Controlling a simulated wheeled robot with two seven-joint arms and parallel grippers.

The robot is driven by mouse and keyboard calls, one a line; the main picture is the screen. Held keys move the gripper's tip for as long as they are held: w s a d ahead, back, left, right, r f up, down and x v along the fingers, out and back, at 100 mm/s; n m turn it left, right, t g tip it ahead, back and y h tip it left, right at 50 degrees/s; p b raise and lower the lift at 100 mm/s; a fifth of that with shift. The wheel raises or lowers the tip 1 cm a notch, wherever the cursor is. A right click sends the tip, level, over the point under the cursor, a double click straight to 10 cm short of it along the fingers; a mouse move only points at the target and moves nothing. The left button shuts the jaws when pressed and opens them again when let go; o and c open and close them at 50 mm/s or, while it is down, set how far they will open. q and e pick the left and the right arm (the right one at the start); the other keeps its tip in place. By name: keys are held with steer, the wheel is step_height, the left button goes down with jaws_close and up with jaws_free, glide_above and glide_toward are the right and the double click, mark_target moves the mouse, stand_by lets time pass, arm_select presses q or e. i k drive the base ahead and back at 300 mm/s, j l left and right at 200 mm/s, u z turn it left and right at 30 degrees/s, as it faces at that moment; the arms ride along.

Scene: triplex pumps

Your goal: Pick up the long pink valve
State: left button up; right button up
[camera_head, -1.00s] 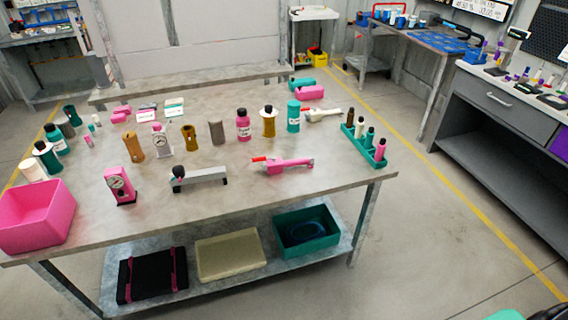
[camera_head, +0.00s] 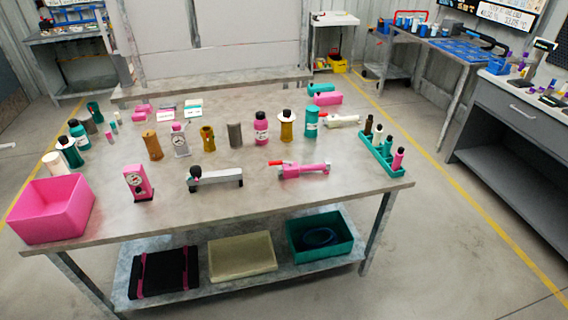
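A long pink valve (camera_head: 303,170) with a red end lies on its side on the metal table (camera_head: 240,208), right of the middle and near the front edge. Nothing covers it. Neither of my grippers shows in the head view.
A grey-topped device (camera_head: 216,178) and a pink gauge box (camera_head: 138,183) stand left of the valve. A teal rack (camera_head: 376,154) holds small bottles to its right. Bottles and cylinders stand behind. A pink bin (camera_head: 52,210) sits at the left corner. The tabletop around the valve is clear.

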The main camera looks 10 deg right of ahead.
mark_target(289, 172)
steer(key=i+l, duration=1.35)
